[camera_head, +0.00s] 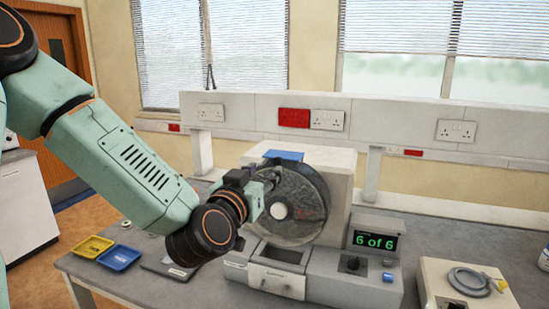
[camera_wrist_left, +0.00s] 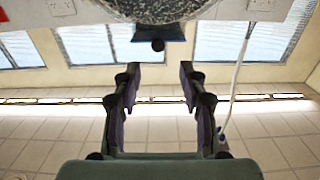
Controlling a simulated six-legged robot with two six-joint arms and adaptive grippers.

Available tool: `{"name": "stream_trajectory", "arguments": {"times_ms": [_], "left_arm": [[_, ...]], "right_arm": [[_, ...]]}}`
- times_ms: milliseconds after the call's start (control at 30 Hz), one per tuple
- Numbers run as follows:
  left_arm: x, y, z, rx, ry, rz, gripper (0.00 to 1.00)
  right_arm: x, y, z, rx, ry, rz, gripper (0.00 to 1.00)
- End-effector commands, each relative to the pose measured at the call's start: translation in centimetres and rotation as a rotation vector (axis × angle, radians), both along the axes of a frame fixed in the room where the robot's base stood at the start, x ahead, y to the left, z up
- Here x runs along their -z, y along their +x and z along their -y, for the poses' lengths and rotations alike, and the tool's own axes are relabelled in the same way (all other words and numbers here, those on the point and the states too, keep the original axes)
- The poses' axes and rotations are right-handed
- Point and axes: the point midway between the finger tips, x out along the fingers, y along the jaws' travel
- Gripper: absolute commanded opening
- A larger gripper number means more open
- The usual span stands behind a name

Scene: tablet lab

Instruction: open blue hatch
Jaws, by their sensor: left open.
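The blue hatch (camera_head: 284,155) is a small blue panel on top of the grey tester, above and behind its round clear drum (camera_head: 295,205). It looks closed, lying flat. My left gripper (camera_head: 268,178) is in front of the drum's upper left. My right gripper is not in view.
The tester's base has a drawer (camera_head: 277,280) and a display (camera_head: 375,241) reading "6 of 6". Yellow (camera_head: 93,247) and blue (camera_head: 119,257) trays lie left on the bench. A beige device (camera_head: 468,285) stands right. A socket rail (camera_head: 400,125) runs behind.

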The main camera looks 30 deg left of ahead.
Motion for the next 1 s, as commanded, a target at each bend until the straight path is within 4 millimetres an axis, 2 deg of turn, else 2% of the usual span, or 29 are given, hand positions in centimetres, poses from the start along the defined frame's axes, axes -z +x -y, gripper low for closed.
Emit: {"name": "stream_trajectory", "arguments": {"times_ms": [300, 500, 667, 933, 1000], "left_arm": [[0.1, 4.3, -0.9, 0.002, 0.004, -0.003, 0.42], [0.1, 6.4, -1.4, 0.002, 0.001, -0.003, 0.42], [0.2, 7.2, -1.5, 0.003, -0.002, -0.004, 0.42], [0.2, 7.2, -1.6, 0.003, -0.002, -0.004, 0.42], [0.2, 7.2, -1.6, 0.003, -0.002, -0.004, 0.36]], "right_arm": [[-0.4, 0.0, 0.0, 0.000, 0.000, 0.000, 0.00], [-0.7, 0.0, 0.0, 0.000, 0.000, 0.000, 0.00], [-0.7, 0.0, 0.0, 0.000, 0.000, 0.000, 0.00], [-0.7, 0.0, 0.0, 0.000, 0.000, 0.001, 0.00], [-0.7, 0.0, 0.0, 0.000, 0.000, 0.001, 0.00]]}}
